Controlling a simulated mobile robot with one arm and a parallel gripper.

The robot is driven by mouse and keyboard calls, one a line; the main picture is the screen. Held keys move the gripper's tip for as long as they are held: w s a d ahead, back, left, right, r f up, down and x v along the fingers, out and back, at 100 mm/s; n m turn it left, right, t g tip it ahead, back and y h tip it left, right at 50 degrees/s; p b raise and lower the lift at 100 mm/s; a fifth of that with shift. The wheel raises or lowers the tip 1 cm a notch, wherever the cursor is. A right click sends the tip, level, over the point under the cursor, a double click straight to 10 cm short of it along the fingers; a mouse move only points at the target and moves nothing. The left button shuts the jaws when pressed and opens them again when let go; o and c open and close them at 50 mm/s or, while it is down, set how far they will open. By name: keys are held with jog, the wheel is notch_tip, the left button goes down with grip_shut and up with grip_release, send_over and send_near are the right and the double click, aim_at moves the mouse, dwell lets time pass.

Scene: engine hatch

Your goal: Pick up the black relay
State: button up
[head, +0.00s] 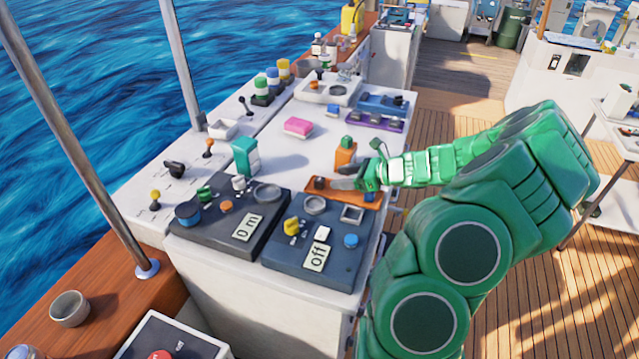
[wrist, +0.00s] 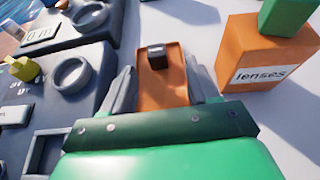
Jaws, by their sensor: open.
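The black relay (wrist: 157,56) is a small dark block with a light mark, on an orange tray (wrist: 165,88). In the head view the relay (head: 320,183) shows as a small dark spot near the left end of the orange tray (head: 362,198). My gripper (head: 338,178) reaches in from the right over the tray, its grey fingers open. In the wrist view my gripper (wrist: 160,66) has one finger on each side of the tray, with the relay near the fingertips and between their lines. I see no contact with the relay.
An orange box labelled "lenses" (wrist: 262,62) with a green block (wrist: 290,15) on top stands right of the fingers. Dark panels with knobs and rings (head: 325,242) lie in front. A pink block (head: 298,126) sits farther back.

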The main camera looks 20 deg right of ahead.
aim_at(321, 179)
jog(key=x, duration=0.3)
jog(key=shift+a+r, duration=0.1)
jog(key=shift+a, duration=0.2)
jog(key=shift+x, duration=0.9)
grip_shut()
